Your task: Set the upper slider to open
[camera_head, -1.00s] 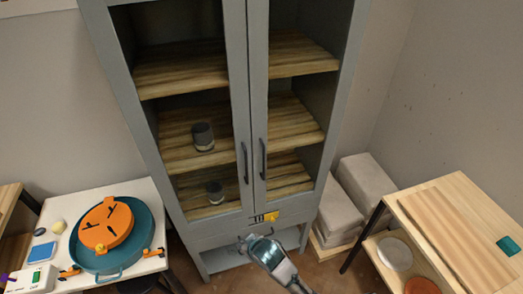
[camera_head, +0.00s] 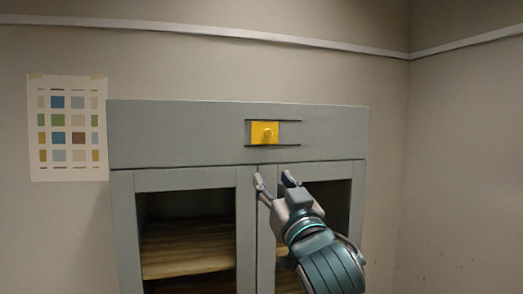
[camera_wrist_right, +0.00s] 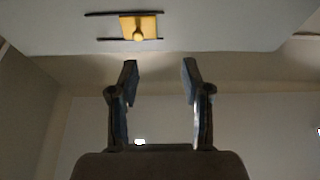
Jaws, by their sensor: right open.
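The upper slider (camera_head: 264,133) is a yellow plate with a round knob. It sits between two dark rails on the cabinet's top panel, at their left end, with bare rail to its right. In the right wrist view the slider (camera_wrist_right: 138,27) is at the right end of the rails. My right gripper (camera_head: 273,178) is open and empty, just below the slider in the head view and apart from it. Its two fingers also show in the wrist view (camera_wrist_right: 159,68), with nothing between them. My left gripper is not in view.
The grey cabinet (camera_head: 180,130) has two framed doors below the top panel, with wooden shelves (camera_head: 185,250) inside. My right arm covers part of the right door. A colour chart (camera_head: 68,130) hangs on the wall at left. The wall space at right is clear.

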